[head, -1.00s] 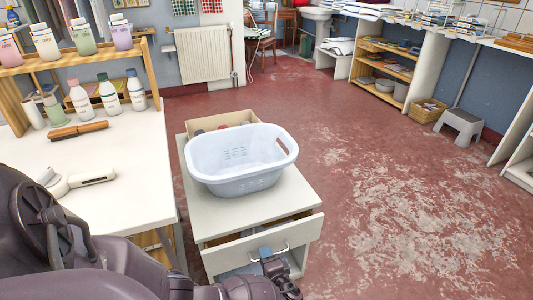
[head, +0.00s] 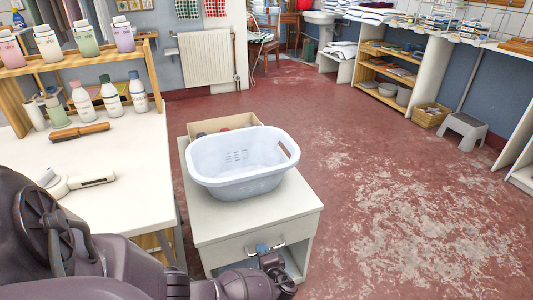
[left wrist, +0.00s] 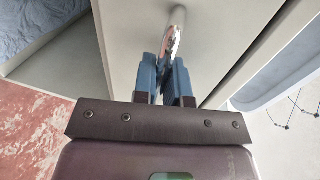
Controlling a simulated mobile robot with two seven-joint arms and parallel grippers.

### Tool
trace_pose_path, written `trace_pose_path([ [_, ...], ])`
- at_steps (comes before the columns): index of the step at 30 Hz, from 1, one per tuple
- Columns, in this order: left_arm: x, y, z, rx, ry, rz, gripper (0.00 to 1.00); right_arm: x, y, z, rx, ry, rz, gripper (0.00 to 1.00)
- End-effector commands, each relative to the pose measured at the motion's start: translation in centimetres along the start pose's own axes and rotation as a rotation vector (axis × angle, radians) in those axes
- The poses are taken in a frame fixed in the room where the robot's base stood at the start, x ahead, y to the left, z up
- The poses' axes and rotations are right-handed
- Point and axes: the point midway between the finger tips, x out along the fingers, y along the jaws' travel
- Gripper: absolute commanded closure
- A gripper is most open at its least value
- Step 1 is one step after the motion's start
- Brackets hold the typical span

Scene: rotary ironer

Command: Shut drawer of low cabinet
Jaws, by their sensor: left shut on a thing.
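The low white cabinet (head: 218,220) stands beside the table. Its drawer front (head: 225,254) lies about flush beneath the cabinet top, with no open drawer interior visible. The metal bar handle (head: 280,244) is at the middle of the drawer front and also shows in the left wrist view (left wrist: 176,30). My left gripper (head: 263,248) is at the handle. In the left wrist view its blue fingers (left wrist: 166,72) are closed around the handle bar. My right gripper is in neither view.
The white table (head: 110,160) with bottles is at the left. Open red floor (head: 400,200) spreads to the right. Below the drawer is an open compartment with blue cloth (left wrist: 35,22).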

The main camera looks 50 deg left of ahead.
Motion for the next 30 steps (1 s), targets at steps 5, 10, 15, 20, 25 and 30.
trace_pose_path([
  [5, 0.5, -0.2, 0.0, 0.000, 0.000, 0.000, 1.00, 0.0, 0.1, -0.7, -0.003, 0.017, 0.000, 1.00],
  [10, 0.5, -0.2, 0.0, 0.000, -0.001, -0.001, 0.74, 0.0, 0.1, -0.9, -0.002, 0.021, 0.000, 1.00],
  [15, 0.4, -0.2, 0.0, 0.000, 0.000, 0.000, 0.64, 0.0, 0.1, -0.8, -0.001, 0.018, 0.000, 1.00],
  [20, 0.3, -0.1, 0.0, -0.001, 0.000, 0.001, 0.64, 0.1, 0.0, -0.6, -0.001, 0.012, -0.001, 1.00],
  [25, -0.8, -0.3, -0.1, -0.003, 0.002, 0.002, 0.64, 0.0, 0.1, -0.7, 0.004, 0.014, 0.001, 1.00],
  [30, -3.7, -0.5, -0.2, -0.007, 0.002, 0.002, 0.64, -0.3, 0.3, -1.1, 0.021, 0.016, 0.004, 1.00],
])
